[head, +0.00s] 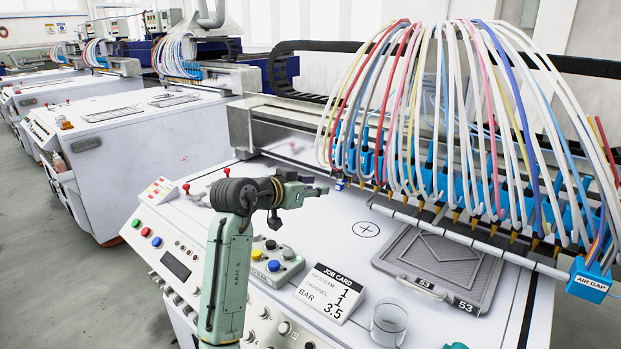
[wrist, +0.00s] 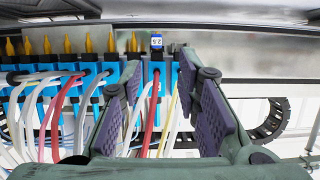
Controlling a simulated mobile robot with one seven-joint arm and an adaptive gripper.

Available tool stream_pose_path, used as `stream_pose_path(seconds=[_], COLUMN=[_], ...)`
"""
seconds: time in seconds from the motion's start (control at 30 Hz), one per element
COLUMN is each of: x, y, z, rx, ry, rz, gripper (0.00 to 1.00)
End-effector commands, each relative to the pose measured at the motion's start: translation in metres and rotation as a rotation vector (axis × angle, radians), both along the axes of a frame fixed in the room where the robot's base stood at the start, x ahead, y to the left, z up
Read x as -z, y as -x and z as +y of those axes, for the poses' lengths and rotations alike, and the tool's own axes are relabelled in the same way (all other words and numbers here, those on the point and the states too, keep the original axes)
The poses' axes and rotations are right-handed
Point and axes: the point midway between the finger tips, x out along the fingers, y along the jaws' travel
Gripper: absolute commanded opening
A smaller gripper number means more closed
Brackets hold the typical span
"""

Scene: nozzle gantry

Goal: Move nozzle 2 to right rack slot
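A row of blue nozzles with yellow tips hangs from the gantry rail, each fed by coloured tubes; in the head view one blue nozzle (head: 378,163) shows near the left end. In the wrist view the end nozzle (wrist: 157,76) carries a small tag (wrist: 156,42) that seems to read 2.5. My gripper (wrist: 160,78) is open, with one purple-padded finger on either side of that nozzle in the picture; contact is not visible. In the head view my gripper (head: 312,190) is at the row's left end. I cannot tell which nozzle is number 2. No right rack slot is identifiable.
An AIR GAP box (head: 590,283) sits at the rail's right end. Below are a grey tray marked 53 (head: 440,268), a job card (head: 331,293), a clear round container (head: 389,322) and a button box (head: 272,262). Loose tubes crowd above the nozzles.

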Motion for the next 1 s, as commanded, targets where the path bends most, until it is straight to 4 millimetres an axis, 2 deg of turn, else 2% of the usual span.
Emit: stream_pose_path(seconds=[0.27, 0.8, 1.0], x=[0.008, 0.029, 0.034], y=[-0.01, -0.059, -0.071], z=[-0.012, -0.047, -0.056], rx=[0.015, 0.014, 0.013], ry=[-0.003, -0.003, -0.003], rz=[0.014, 0.014, 0.012], gripper=[0.3, 0.3, 0.3])
